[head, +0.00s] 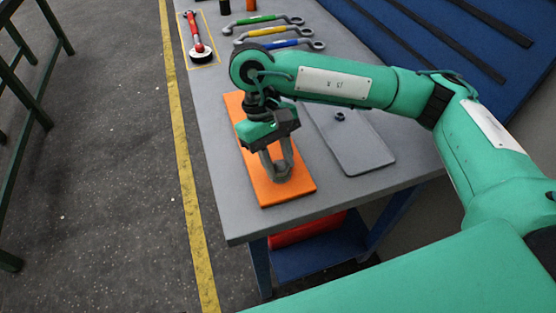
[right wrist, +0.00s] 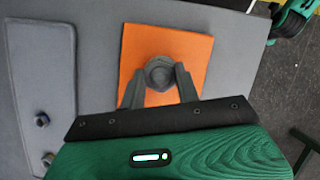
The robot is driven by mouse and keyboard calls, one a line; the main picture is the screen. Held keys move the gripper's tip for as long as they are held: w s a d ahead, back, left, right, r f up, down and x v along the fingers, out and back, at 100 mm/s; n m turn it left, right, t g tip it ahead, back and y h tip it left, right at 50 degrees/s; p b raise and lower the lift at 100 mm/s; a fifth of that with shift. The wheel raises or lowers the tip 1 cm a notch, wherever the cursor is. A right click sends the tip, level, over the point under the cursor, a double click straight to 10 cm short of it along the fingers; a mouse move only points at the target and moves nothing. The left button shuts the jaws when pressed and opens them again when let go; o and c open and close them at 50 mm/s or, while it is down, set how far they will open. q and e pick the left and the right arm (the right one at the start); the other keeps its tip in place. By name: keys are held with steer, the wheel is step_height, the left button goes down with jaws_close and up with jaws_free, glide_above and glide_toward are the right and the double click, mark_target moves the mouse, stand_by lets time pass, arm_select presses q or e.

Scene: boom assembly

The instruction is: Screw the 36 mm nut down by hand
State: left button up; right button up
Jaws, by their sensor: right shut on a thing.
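An orange plate (head: 262,185) lies on the grey bench top, and it also shows in the right wrist view (right wrist: 195,42). A grey round-topped nut (right wrist: 159,73) stands on the plate between my fingers. My right gripper (head: 277,174) points down over the plate. In the right wrist view its two fingers (right wrist: 160,80) are shut on the nut from both sides. The nut's threads and underside are hidden, and in the head view the fingers mostly cover it. My left gripper is not in view.
A grey flat plate (head: 362,150) with small dark nuts lies right of the orange one. Green, yellow and blue wrenches (head: 285,45) lie farther back. A red-handled tool (head: 193,30) lies in a yellow outline at the left edge. A blue board (head: 420,45) borders the back right.

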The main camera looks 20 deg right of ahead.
steer(key=shift+d+f+m+y+b, duration=0.15)
steer(key=shift+m+y+b, duration=0.4)
steer(key=shift+m, duration=0.65)
steer(key=shift+m+y+b, duration=0.25)
steer(key=shift+m+b, duration=0.05)
steer(key=shift+m, duration=0.6)
steer(key=m+y+b, duration=0.1)
steer(key=m, duration=0.1)
steer(key=shift+f+m+b, duration=0.1)
steer(key=shift+m+b, duration=0.2)
steer(key=shift+b, duration=0.1)
steer(key=shift+m+y+b, duration=0.5)
steer(key=shift+m+b, duration=0.1)
steer(key=shift+m, duration=0.5)
steer(key=shift+r+m, duration=0.2)
steer(key=shift+m, duration=0.4)
